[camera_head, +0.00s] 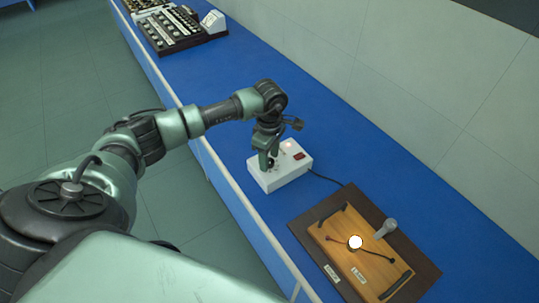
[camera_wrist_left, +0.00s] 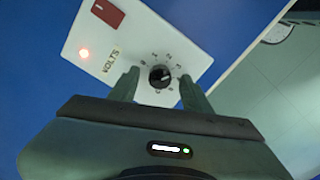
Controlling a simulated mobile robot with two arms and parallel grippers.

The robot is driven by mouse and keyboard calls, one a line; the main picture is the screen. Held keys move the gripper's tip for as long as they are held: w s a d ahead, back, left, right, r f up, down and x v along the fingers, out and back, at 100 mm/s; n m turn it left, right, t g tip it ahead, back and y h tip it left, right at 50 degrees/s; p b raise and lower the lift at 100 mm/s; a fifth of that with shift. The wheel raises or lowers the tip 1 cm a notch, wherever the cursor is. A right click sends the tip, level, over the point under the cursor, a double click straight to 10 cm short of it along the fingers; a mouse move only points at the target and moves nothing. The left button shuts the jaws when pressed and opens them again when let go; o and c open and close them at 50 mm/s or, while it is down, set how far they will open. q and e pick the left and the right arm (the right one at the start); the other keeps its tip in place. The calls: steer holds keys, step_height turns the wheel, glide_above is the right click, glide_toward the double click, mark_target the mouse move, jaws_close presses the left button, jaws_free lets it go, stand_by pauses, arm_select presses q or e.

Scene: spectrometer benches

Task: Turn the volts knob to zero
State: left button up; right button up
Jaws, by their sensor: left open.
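The white power box (camera_head: 290,174) stands on the blue bench; its face also shows in the wrist view (camera_wrist_left: 92,50). The black volts knob (camera_wrist_left: 160,76) sits on that face beside the word VOLTS, ringed by small numbers. The knob's exact setting is too small to read surely. My left gripper (camera_head: 268,161) points down over the box's near left part. In the wrist view its open fingers (camera_wrist_left: 159,77) stand on either side of the knob, with gaps visible. In the head view the gripper hides the knob. My right gripper is not in view.
The box has a red switch (camera_head: 299,156) and a glowing indicator light (camera_head: 287,146). A dark cable runs from it toward a wooden board (camera_head: 338,236) with a lit bulb (camera_head: 355,242). Black instruments (camera_head: 178,30) stand at the far end. Bench between is clear.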

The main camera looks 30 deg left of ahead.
arm_select(q)
steer(key=shift+f, duration=0.15)
jaws_close()
